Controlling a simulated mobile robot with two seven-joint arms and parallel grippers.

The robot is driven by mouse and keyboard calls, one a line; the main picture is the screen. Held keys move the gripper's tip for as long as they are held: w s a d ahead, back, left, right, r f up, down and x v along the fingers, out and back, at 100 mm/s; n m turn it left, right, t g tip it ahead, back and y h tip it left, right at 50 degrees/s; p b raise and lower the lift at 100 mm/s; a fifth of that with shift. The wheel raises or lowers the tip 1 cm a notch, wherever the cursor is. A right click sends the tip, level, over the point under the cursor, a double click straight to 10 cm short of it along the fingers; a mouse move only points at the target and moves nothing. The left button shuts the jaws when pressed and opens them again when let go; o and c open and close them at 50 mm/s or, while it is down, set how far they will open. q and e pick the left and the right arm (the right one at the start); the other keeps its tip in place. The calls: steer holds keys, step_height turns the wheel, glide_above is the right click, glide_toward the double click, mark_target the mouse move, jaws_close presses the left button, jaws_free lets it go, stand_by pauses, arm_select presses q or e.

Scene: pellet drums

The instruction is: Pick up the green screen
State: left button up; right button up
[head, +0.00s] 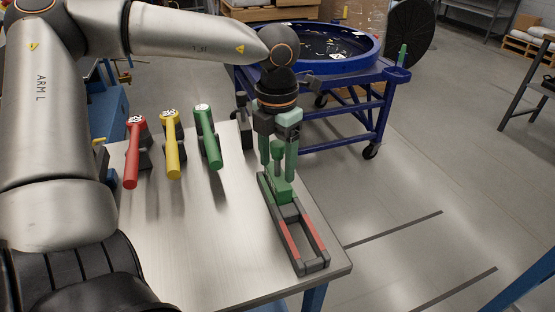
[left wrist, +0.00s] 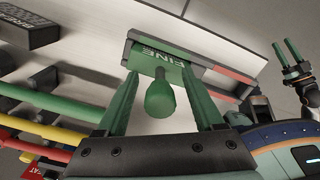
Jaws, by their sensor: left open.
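The green screen (head: 283,190) is a green block with an upright knob, marked "FINE" in the left wrist view (left wrist: 150,60). In the left wrist view the fingers (left wrist: 158,72) stand on either side of the round knob, with visible gaps. My right gripper (left wrist: 287,52) shows small at the right edge of the left wrist view, fingers apart and empty.
Red (head: 134,152), yellow (head: 173,145) and green (head: 207,138) handled tools stand in a row on the metal table (head: 210,235). A blue drum on a wheeled frame (head: 385,95) stands behind. The table's front middle is clear.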

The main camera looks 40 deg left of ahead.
arm_select(q)
jaws_close()
stand_by(0.5)
steer(key=shift+r, duration=0.1)
stand_by(0.8)
